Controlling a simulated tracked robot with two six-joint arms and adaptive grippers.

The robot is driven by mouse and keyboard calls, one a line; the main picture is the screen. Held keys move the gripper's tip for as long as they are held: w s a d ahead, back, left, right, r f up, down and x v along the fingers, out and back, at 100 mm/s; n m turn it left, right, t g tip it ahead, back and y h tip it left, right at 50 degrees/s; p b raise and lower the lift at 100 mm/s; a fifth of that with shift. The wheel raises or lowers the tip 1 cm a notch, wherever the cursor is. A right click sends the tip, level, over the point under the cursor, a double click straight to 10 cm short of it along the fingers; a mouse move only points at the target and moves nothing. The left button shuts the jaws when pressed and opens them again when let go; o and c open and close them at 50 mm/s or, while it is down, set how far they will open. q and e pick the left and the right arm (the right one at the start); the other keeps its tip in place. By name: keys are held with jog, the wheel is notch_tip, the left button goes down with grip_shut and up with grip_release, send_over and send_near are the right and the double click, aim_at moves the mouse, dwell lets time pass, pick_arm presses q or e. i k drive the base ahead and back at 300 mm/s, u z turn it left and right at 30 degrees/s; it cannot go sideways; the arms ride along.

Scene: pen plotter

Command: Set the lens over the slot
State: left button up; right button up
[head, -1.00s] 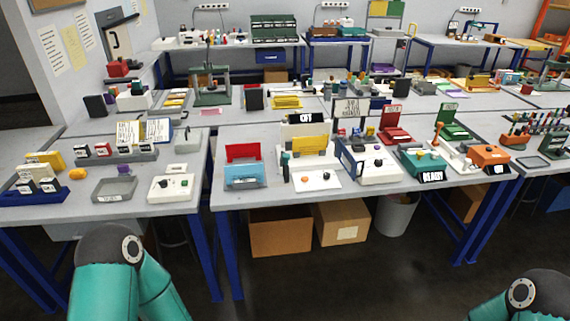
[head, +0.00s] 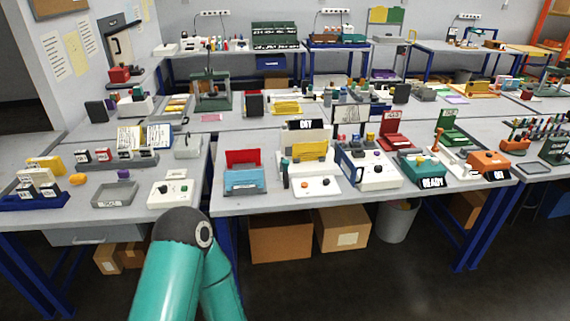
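I cannot single out a lens or a slot at this size. Several small devices stand along the front of the middle bench (head: 236,200). Among them are a red and blue folder-like holder (head: 244,181), a white unit with a yellow plate (head: 309,151), and a white box with an orange and a dark knob (head: 317,187). A white control box with a purple knob (head: 377,179) stands to their right. Neither of my grippers is in view. Only an upper part of one teal arm of mine shows at the bottom left, below the benches.
A teal box with a READY sign (head: 431,182) and an orange box (head: 490,163) stand farther right. The left bench holds a grey tray (head: 114,195) and a white knob box (head: 172,192). Cartons (head: 280,237) and a bin (head: 397,221) stand under the middle bench.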

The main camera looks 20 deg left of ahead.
aim_at(285, 163)
jog(key=z, duration=0.1)
jog(key=i, duration=1)
jog(key=u, duration=0.1)
